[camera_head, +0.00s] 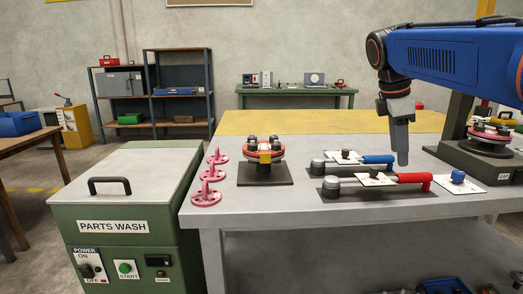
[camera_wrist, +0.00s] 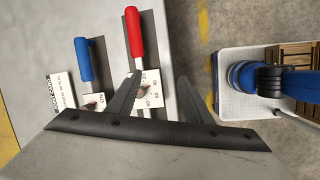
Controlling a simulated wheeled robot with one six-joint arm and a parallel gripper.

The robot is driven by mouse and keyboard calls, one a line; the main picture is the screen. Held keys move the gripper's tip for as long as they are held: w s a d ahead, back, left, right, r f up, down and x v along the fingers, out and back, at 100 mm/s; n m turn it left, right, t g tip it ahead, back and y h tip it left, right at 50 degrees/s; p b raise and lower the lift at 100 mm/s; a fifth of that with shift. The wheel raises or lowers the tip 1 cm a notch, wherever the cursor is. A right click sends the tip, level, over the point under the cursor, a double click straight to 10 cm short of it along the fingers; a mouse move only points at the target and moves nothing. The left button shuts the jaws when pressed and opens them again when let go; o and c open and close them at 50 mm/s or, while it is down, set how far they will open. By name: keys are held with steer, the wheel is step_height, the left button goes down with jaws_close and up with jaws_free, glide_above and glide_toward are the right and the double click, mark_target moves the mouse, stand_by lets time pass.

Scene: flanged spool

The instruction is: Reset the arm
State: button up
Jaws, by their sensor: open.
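My gripper (camera_head: 402,160) hangs pointing down above the right part of the grey workbench (camera_head: 330,222), at the end of my blue arm. In the wrist view its two dark fingers (camera_wrist: 159,80) stand apart with nothing between them. A red flanged spool (camera_head: 264,150) sits on a black stand at the left of the bench, well away from the gripper.
Several pink parts (camera_head: 207,195) lie along the bench's left edge. A second red-and-white flanged piece (camera_head: 489,140) sits on a dark fixture at the right. A green parts washer (camera_head: 125,205) stands left of the bench. The bench's front middle is clear.

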steer(key=s+a+f+m+t+y, duration=0.1)
steer(key=s+a+f+m, duration=0.2)
steer(key=s+f+m, duration=0.4)
steer(key=s+a+f+m+t+y, duration=0.2)
steer(key=s+a+f+m, duration=0.2)
steer(key=s+f, duration=1.2)
step_height(320, 180, down, 3)
steer(key=m, duration=0.3)
steer(key=shift+s+a+m+t, duration=0.25)
steer(key=shift+s+m+t, duration=0.05)
steer(key=shift+m, duration=0.1)
